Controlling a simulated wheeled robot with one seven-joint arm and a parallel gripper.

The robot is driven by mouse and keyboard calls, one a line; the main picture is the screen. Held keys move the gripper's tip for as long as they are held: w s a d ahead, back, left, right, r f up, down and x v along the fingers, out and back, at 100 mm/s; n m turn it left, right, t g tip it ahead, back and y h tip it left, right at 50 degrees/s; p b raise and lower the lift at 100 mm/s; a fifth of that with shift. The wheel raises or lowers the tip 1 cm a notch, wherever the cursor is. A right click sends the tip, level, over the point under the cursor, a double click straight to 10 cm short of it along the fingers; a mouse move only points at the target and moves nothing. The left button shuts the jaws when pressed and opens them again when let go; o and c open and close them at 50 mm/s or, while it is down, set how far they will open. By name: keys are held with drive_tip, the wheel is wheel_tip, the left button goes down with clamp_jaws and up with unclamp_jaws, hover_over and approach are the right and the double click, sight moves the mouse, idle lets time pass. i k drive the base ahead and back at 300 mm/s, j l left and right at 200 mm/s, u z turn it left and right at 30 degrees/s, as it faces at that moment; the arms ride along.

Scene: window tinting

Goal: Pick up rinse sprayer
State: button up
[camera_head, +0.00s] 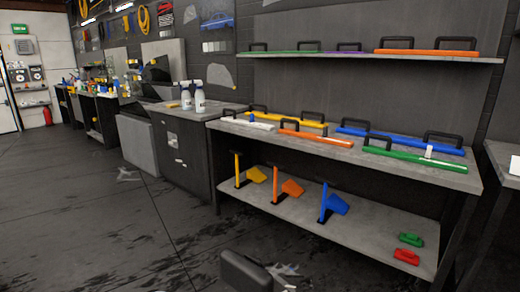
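Two white spray bottles stand side by side on the grey top of a dark cabinet left of the long workbench. The left bottle (186,96) and the right bottle (199,98) look alike and upright. I cannot tell which of them is the rinse sprayer, as no label is readable. No gripper fingers can be made out in this view, and nothing touches the bottles. A dark rounded block (246,272) shows at the bottom edge; I cannot tell whether it is part of me.
The workbench (460,180) holds long coloured tools with black handles. Its lower shelf (375,238) holds coloured scrapers and small red and green blocks. A grey panel (142,144) leans left of the cabinet. Crumpled scraps (128,175) lie on the floor, otherwise open at left.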

sight(199, 96)
drive_tip(key=u, duration=0.65)
drive_tip(key=j+u, duration=0.25)
drive_tip(key=j, duration=0.15)
drive_tip(key=i+j+u, duration=0.25)
drive_tip(key=j+u, duration=0.25)
drive_tip(key=j, duration=0.25)
drive_tip(key=i+j+u, duration=0.9)
drive_tip(key=i, duration=0.3)
drive_tip(key=i+z, duration=0.45)
drive_tip(key=i+j+z, duration=0.4)
drive_tip(key=i+l+z, duration=0.25)
drive_tip(key=i+z, duration=0.2)
drive_tip(key=i+l+z, duration=0.1)
drive_tip(key=i+z, duration=0.35)
drive_tip(key=i+j+z, duration=0.1)
drive_tip(key=i+z, duration=0.5)
drive_tip(key=i, duration=0.95)
drive_tip(key=i+j+z, duration=0.2)
drive_tip(key=i, duration=0.95)
drive_tip(key=i+l+z, duration=0.1)
drive_tip(key=i, duration=0.4)
drive_tip(key=i+l+z, duration=0.15)
drive_tip(key=i, duration=0.35)
drive_tip(key=i+l+z, duration=0.1)
drive_tip(key=i, duration=0.45)
drive_tip(key=l, duration=0.1)
